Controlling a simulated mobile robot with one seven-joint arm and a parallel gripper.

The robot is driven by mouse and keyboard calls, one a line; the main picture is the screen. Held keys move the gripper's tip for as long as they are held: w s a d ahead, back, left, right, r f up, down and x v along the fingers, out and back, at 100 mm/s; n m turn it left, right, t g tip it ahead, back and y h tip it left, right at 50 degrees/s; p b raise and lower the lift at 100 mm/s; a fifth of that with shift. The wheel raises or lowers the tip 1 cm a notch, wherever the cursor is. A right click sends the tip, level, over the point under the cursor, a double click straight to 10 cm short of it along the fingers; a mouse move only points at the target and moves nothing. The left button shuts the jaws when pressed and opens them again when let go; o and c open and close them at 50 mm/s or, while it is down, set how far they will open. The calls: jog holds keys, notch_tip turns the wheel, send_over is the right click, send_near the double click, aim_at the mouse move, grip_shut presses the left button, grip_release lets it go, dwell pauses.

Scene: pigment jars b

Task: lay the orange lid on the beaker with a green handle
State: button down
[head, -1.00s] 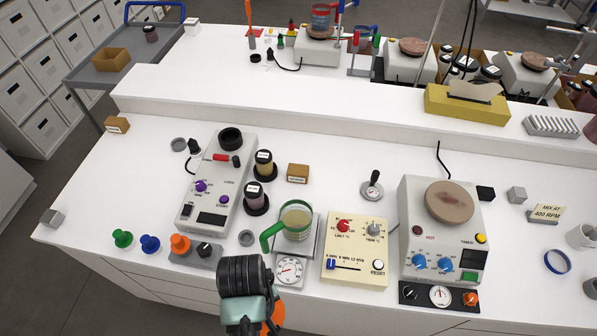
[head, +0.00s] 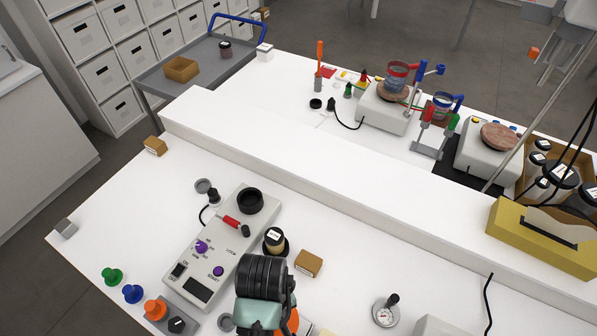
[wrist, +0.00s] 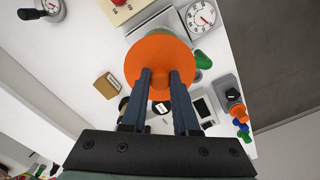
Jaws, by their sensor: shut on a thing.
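My gripper (wrist: 160,80) is shut on the orange lid's knob. The orange lid (wrist: 157,57) is a flat disc in the wrist view, and a sliver of it (head: 292,321) shows beside my wrist in the head view. In the wrist view, a green handle (wrist: 203,60) sticks out just right of the lid. The beaker's body is hidden behind the lid, so I cannot tell the gap between them. In the head view my arm and the lower picture edge hide the beaker.
A grey device with purple knobs (head: 228,238), a black-capped jar (head: 274,241) and a cardboard box (head: 308,264) stand close to my gripper. A dial gauge (wrist: 201,17) is near the lid. Beakers with red (head: 398,70) and blue (head: 443,101) parts stand on the back bench.

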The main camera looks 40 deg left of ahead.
jog(key=shift+w, duration=0.1)
jog(key=shift+s+r, duration=0.15)
jog(key=shift+s, duration=0.15)
jog(key=shift+f+b, duration=1.5)
jog(key=shift+f, duration=1.25)
jog(key=shift+f+b, duration=0.4)
jog(key=shift+f, duration=0.4)
jog(key=c, duration=0.6)
grip_release()
